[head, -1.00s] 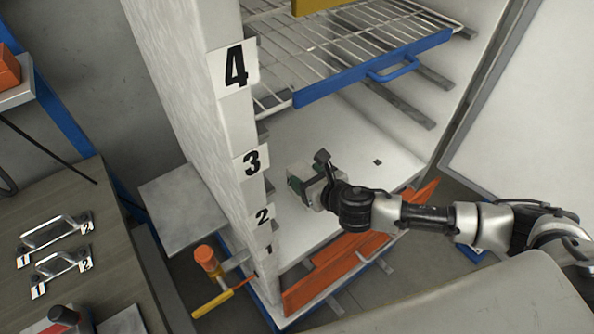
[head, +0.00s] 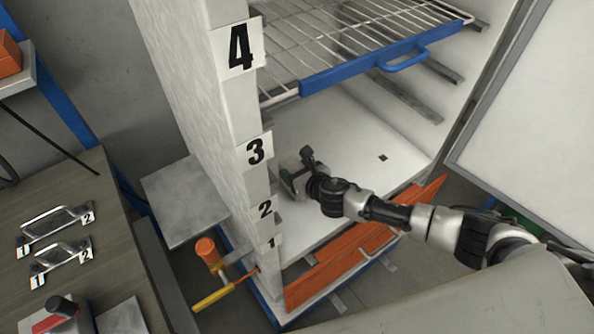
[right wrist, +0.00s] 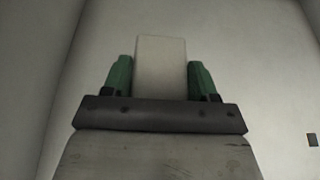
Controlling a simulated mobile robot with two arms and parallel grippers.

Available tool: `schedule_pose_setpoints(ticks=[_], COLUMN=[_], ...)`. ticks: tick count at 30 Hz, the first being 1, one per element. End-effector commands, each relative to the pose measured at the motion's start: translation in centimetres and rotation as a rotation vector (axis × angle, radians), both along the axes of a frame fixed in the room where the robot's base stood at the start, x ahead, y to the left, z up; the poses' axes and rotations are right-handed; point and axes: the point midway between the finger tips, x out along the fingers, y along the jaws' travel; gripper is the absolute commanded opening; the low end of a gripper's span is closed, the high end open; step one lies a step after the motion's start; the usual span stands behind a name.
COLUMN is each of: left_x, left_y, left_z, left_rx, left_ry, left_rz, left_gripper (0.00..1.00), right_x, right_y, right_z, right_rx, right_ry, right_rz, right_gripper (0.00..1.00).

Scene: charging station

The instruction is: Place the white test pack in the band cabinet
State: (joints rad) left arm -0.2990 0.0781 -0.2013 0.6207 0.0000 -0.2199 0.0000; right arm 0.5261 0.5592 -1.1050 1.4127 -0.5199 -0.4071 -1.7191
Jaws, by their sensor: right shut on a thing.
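The white test pack (right wrist: 160,68) is a pale block between the green fingers of my right gripper (right wrist: 160,78) in the right wrist view. In the head view my right gripper (head: 292,182) is inside the cabinet, low down near its left wall, and largely hides the pack. The cabinet (head: 172,85) is white and open at the front, with labels 4, 3, 2 and 1 running down its left post. I cannot tell whether the pack touches the cabinet's floor. My left gripper is out of view.
A wire shelf with a blue front (head: 350,70) sits above the gripper, near label 4. An orange front panel (head: 345,262) crosses the cabinet's bottom edge. The open door (head: 535,120) stands at the right. A bench (head: 110,215) with metal handles is at the left.

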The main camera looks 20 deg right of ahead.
Motion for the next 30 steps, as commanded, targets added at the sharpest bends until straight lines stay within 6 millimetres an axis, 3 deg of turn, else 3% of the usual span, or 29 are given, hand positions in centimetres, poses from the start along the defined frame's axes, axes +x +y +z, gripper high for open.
schedule_pose_setpoints(ticks=[8,9,13,23,30], left_x=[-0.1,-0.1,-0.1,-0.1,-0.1], left_y=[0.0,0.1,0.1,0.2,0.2], left_z=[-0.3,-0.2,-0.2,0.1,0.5], left_rx=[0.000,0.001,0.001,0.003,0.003], left_ry=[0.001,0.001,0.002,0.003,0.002], left_rz=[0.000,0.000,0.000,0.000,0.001], left_gripper=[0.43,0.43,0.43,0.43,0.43], right_x=[0.1,0.0,0.0,0.0,-2.6], right_y=[0.1,0.0,0.0,0.0,-1.0], right_z=[-0.2,-0.2,-0.2,0.2,1.2], right_rx=[0.001,-0.001,-0.001,-0.001,-0.002], right_ry=[-0.004,-0.001,-0.001,-0.001,0.000], right_rz=[0.001,0.000,0.000,0.000,0.002], right_gripper=[0.17,0.63,0.83,0.84,0.84])
